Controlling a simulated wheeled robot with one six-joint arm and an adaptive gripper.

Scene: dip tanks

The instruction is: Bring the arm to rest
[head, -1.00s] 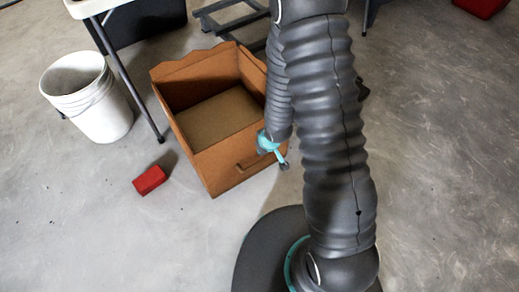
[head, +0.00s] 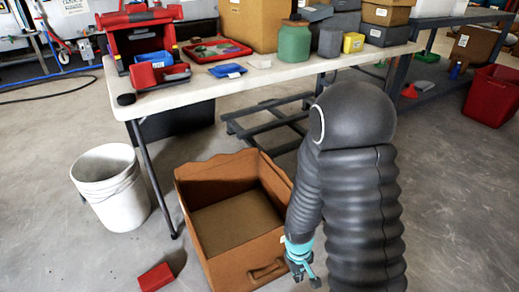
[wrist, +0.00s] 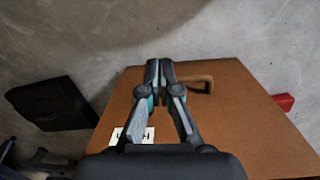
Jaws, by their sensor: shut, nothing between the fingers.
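My arm, in dark ribbed sleeves, stands right of centre in the head view, bent at a rounded elbow. My gripper (head: 303,276), with teal parts, hangs low beside the front right corner of an open brown box (head: 225,262). In the wrist view my gripper (wrist: 160,68) is shut with its fingertips together and nothing between them. Behind the fingers is a brown panel (wrist: 225,110) with a handle and a white label. I cannot tell whether the gripper touches it.
A red block (head: 156,277) lies on the floor left of the box, near a white bucket (head: 112,188). A white table (head: 270,82) behind carries a red toolbox (head: 142,38), a green jar (head: 294,42) and several bins.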

